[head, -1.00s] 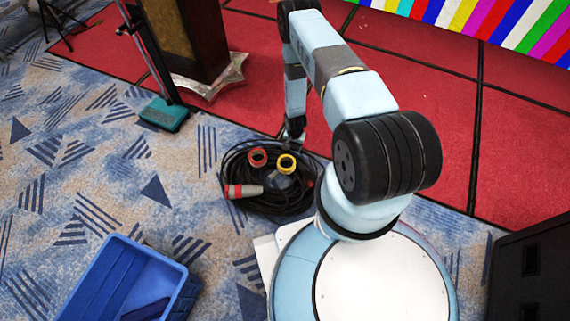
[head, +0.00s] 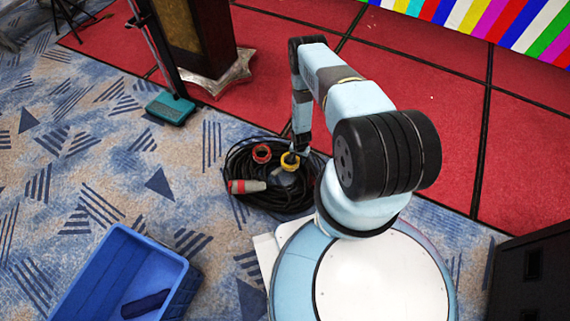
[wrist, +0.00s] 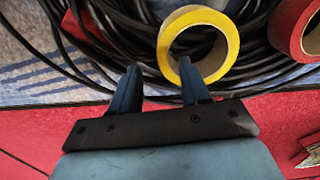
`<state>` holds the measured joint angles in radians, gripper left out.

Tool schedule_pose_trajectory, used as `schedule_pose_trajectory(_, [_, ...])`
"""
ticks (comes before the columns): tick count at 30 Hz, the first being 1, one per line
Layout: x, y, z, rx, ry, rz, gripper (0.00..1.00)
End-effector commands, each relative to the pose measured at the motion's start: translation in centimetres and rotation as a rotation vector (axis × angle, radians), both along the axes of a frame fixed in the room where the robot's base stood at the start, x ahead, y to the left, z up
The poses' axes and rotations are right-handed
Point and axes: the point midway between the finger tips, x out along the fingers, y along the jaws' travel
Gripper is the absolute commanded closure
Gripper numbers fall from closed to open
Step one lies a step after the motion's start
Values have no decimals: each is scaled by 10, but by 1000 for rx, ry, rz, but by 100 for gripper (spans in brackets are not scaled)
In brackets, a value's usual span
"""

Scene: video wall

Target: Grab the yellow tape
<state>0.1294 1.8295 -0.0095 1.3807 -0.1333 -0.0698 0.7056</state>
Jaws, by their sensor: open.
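The yellow tape (head: 290,161) is a yellow roll with a pale inner ring, lying on a coil of black cable (head: 265,205). In the wrist view the yellow tape (wrist: 233,50) is at top centre-right. My gripper (wrist: 160,72) is open, with two dark blue fingers apart. The right fingertip overlaps the roll's opening and near rim in the picture; the left fingertip is outside the roll, to its left. I cannot tell whether either finger touches it. In the head view my gripper (head: 298,150) is right at the tape and partly covers it.
A red tape roll (head: 262,153) lies just left of the yellow one. A red and grey connector (head: 246,186) is on the cable's left side. A blue bin (head: 95,270) with a dark object in it stands lower left. A black case (head: 532,275) is at lower right.

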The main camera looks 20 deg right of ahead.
Motion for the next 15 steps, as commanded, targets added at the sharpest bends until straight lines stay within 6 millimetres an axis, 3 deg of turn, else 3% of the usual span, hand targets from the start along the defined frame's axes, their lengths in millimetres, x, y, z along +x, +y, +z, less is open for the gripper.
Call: schedule_pose_trajectory(15, [3, 4, -49, 1, 1, 4, 54])
